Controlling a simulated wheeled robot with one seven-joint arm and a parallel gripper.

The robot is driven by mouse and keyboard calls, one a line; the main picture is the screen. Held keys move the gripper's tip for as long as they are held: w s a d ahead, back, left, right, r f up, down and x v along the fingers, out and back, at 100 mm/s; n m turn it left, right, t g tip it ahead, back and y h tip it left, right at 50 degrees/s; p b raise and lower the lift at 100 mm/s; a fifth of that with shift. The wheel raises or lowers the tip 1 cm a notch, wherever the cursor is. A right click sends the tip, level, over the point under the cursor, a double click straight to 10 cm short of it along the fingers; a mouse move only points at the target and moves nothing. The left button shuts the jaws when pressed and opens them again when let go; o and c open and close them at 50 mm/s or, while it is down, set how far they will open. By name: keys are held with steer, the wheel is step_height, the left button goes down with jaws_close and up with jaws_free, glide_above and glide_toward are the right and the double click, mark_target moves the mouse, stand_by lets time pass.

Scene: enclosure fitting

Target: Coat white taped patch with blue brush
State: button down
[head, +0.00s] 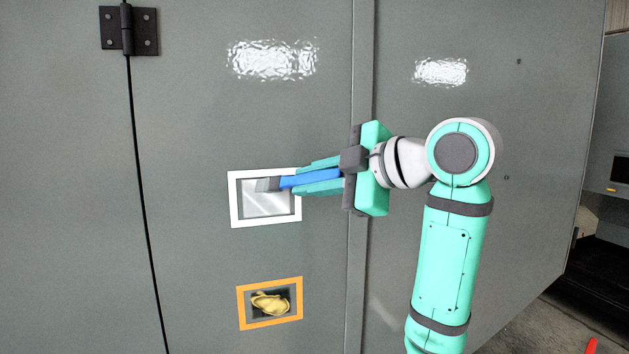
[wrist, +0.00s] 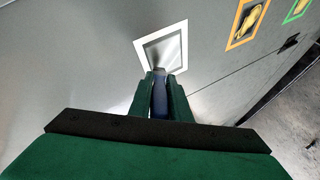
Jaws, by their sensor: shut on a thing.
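The white taped patch (head: 235,202) is a white tape frame around a paler, shiny grey area on the grey enclosure panel, left of centre in the head view. It also shows at the top middle of the wrist view (wrist: 143,56). My gripper (head: 318,180) is shut on the blue brush (head: 311,179), whose blue handle lies between the fingers. The brush's grey head (head: 267,184) lies over the upper part of the patch, pointing left. I cannot tell whether it touches the surface. In the wrist view the brush (wrist: 159,97) points at the patch's lower edge.
An orange-framed patch (head: 240,309) with a yellowish lump (head: 269,303) is below the white one. The wrist view also shows a green-framed patch (wrist: 296,11). A black hinge (head: 128,31) and a vertical seam are at left. A raised vertical edge (head: 360,90) runs beside my gripper.

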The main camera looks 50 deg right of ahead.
mark_target(284, 182)
steer(key=shift+w+a, duration=0.65)
steer(key=shift+a, duration=0.3)
steer(key=shift+w+a, duration=0.65)
steer(key=shift+a, duration=0.3)
steer(key=s+a, duration=0.3)
steer(key=s, duration=0.2)
steer(key=shift+s+a, duration=0.1)
steer(key=shift+s, duration=0.05)
steer(key=shift+s+a, duration=0.4)
steer(key=shift+s, duration=0.2)
steer(key=shift+s+a, duration=0.35)
steer(key=shift+s, duration=0.25)
